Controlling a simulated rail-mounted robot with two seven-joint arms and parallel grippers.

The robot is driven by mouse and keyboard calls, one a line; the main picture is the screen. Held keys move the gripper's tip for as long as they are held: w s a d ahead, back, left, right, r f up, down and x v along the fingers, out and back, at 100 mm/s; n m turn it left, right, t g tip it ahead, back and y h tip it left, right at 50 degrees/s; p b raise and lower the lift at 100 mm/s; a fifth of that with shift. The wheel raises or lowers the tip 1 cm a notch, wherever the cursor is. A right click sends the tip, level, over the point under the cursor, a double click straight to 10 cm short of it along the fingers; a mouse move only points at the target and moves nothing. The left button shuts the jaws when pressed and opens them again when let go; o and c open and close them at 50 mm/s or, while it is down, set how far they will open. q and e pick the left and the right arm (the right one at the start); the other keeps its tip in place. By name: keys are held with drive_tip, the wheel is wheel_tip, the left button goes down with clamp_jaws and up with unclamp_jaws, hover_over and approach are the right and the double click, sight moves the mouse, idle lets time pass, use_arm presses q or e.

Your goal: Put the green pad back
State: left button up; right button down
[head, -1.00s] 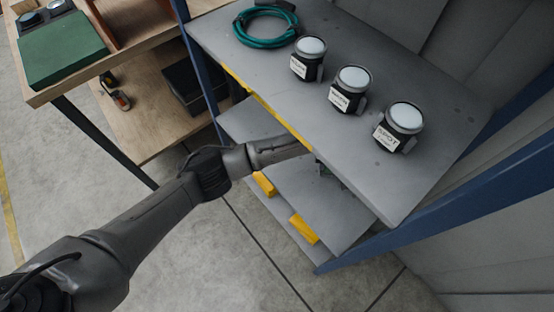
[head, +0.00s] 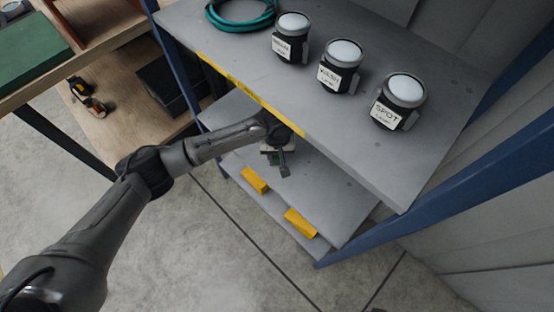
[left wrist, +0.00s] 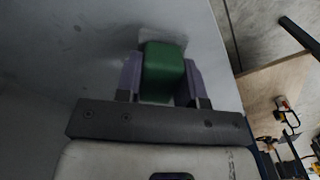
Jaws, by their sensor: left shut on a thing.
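My left gripper (head: 278,156) is under the front edge of the top shelf, above the middle shelf, partly hidden by my own wrist. In the left wrist view its two fingers stand on either side of a green pad (left wrist: 163,70), a small rounded block, and are shut on it. A grey surface lies behind the pad; I cannot tell whether the pad touches it. My right gripper is not in view.
The top shelf (head: 340,135) holds three black canisters with pale tops, one labelled SPOT (head: 400,100), and a coiled teal cable (head: 240,22). The middle shelf (head: 330,205) looks mostly bare, with yellow tabs (head: 299,222) below. A blue post (head: 180,65) stands left, beside a wooden bench.

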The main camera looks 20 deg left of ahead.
sight(277, 160)
use_arm(q)
wheel_tip(277, 160, down, 4)
drive_tip(key=b, duration=0.2)
drive_tip(key=shift+b, duration=0.3)
drive_tip(key=o, duration=0.8)
drive_tip(key=shift+f, duration=0.15)
drive_tip(key=shift+o, duration=0.5)
wheel_tip(277, 160, up, 12)
drive_tip(key=p, duration=0.5)
drive_tip(key=shift+r, duration=0.2)
